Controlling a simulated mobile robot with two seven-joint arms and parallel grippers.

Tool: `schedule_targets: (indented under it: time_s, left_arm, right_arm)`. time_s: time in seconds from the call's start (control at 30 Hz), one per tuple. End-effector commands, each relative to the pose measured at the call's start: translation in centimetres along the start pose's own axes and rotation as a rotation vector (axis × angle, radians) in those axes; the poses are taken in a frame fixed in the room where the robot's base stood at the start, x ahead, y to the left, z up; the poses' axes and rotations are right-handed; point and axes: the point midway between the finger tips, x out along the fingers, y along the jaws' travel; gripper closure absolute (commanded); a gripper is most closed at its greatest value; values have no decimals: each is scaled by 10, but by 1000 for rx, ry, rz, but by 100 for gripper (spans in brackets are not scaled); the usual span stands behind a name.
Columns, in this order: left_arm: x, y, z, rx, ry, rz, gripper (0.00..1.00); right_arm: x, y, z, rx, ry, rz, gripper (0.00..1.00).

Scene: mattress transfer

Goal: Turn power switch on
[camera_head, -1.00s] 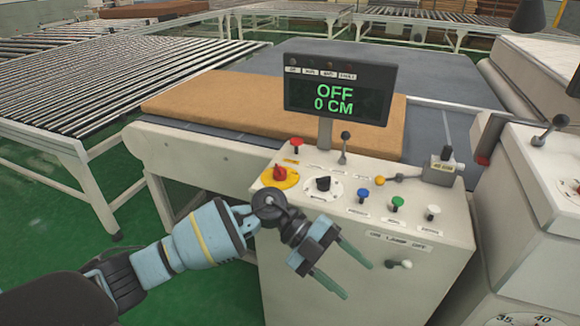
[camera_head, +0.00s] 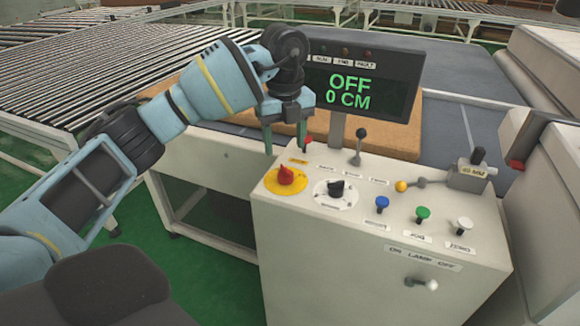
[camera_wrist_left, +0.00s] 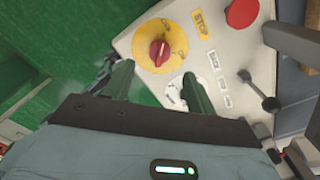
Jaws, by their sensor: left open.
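The power switch is a red rotary knob (camera_head: 286,175) on a yellow round plate at the left of the control panel. It also shows in the left wrist view (camera_wrist_left: 159,53), just beyond the fingertips. My left gripper (camera_head: 286,145) points down above the panel's back left, near the red knob. In the left wrist view its two fingers (camera_wrist_left: 158,85) are apart with nothing held between them. The display (camera_head: 362,85) reads OFF and 0 CM. My right gripper is not in view.
A black selector knob (camera_head: 336,187) sits right of the red one. Blue (camera_head: 382,203), green (camera_head: 422,213) and white (camera_head: 463,224) buttons line the panel front. A red stop button (camera_wrist_left: 242,12) and a black lever (camera_head: 359,147) stand at the back.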

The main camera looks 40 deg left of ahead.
Motion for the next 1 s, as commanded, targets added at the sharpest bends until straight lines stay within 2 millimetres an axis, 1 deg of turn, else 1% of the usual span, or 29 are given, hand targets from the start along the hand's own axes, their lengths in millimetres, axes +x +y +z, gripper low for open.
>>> schedule_targets:
  time_s: [0.17, 0.5, 0.6, 0.77, 1.0]
  left_arm:
    - [9, 0, -1, 2, 2, -1, 44]
    - [58, 0, -1, 4, 4, -1, 44]
    - [68, 0, -1, 4, 3, -1, 44]
    - [77, -1, -1, 4, 3, -3, 44]
    - [78, -1, -1, 5, 2, -4, 44]
  right_arm:
    - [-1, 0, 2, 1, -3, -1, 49]
    - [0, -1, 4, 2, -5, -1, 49]
    - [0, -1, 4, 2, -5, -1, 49]
    - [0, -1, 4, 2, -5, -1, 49]
    - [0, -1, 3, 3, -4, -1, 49]
